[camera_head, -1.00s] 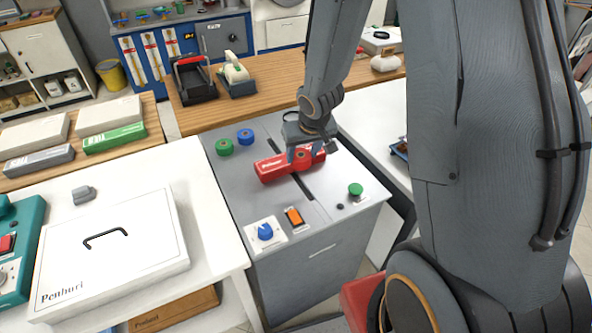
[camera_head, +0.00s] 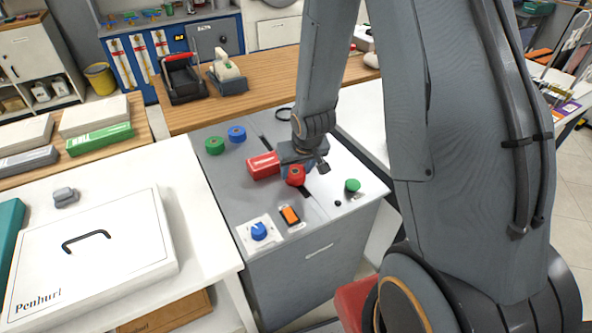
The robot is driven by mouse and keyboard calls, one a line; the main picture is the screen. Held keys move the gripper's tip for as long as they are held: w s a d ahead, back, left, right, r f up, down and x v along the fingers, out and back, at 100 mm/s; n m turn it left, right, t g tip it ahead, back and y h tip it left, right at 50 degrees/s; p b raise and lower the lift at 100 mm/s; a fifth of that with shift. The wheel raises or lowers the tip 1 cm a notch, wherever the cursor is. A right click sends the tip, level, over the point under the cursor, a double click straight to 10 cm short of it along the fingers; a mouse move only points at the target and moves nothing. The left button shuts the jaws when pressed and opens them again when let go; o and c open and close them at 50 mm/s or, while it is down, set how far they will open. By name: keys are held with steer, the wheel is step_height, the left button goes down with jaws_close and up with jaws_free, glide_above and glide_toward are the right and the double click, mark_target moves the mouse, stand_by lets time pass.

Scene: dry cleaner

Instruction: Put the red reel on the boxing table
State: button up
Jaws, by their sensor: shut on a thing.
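My gripper (camera_head: 303,167) is over the grey cabinet (camera_head: 235,190) and shut on the red reel (camera_head: 296,177), a small round red piece with a dark centre. The reel is low over the cabinet top; I cannot tell whether it still touches it. A red block with white lettering (camera_head: 263,166) lies just left of the gripper, partly hidden by it. No label names the boxing table. A white table (camera_head: 190,170) at left bears a white Penhurl box (camera_head: 95,250), and a wooden counter (camera_head: 115,150) behind it bears flat boxes.
A green reel (camera_head: 214,146) and a blue reel (camera_head: 237,134) stand on the cabinet's back left. A blue knob, orange switch and green button are at its front. A tape dispenser (camera_head: 228,74) stands on the back counter (camera_head: 270,90). The white table's back right is bare.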

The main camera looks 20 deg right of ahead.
steer(key=shift+f, duration=0.2)
steer(key=o, duration=1.1)
steer(key=shift+c, duration=0.2)
